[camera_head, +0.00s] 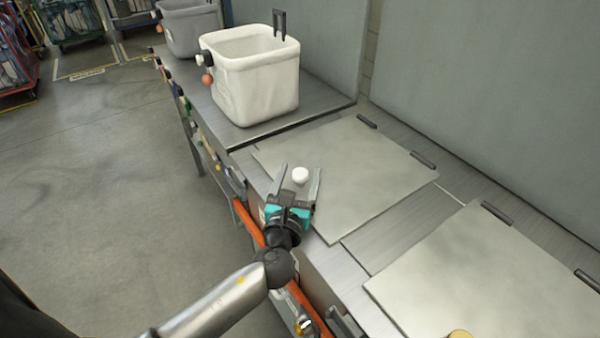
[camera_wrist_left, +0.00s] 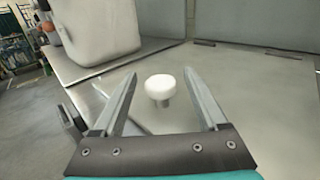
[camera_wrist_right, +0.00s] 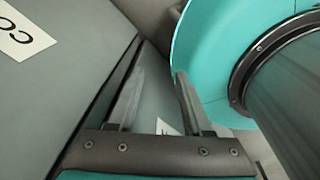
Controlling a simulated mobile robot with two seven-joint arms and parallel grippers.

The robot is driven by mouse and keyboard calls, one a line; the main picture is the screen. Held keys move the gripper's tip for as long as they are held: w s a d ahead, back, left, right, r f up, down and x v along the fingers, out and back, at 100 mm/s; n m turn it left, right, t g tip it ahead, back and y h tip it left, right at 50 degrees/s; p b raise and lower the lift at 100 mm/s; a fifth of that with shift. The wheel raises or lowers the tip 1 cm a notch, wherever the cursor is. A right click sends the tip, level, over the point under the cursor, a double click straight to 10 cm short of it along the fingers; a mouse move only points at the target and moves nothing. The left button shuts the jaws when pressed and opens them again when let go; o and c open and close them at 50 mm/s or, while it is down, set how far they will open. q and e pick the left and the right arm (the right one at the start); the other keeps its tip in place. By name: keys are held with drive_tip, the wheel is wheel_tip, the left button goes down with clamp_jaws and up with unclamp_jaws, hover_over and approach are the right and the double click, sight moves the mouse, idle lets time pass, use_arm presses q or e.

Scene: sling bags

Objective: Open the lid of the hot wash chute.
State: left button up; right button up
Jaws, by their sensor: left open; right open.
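A flat grey chute lid (camera_head: 375,165) lies shut in the counter, with dark hinges along its back edge. A white knob (camera_head: 300,175) stands near its front edge. My left gripper (camera_head: 299,169) is open, with its fingers on either side of the knob in the head view. In the left wrist view the knob (camera_wrist_left: 159,88) stands between and beyond the fingertips, apparently untouched. A second shut lid (camera_head: 490,275) with a yellowish knob (camera_head: 460,334) lies nearer at the right. I cannot read which lid is hot wash. My right gripper (camera_wrist_right: 158,76) is open and empty.
A white bin bag holder (camera_head: 255,80) stands on the counter beyond the lid, with a grey one (camera_head: 187,28) behind. A wall (camera_head: 490,80) rises behind the counter. In the right wrist view, a grey panel with a label (camera_wrist_right: 22,38) is close.

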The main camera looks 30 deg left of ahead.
use_arm(q)
drive_tip(key=shift+w+a, duration=0.1)
drive_tip(key=shift+w, duration=0.3)
clamp_jaws()
idle(0.4)
idle(0.9)
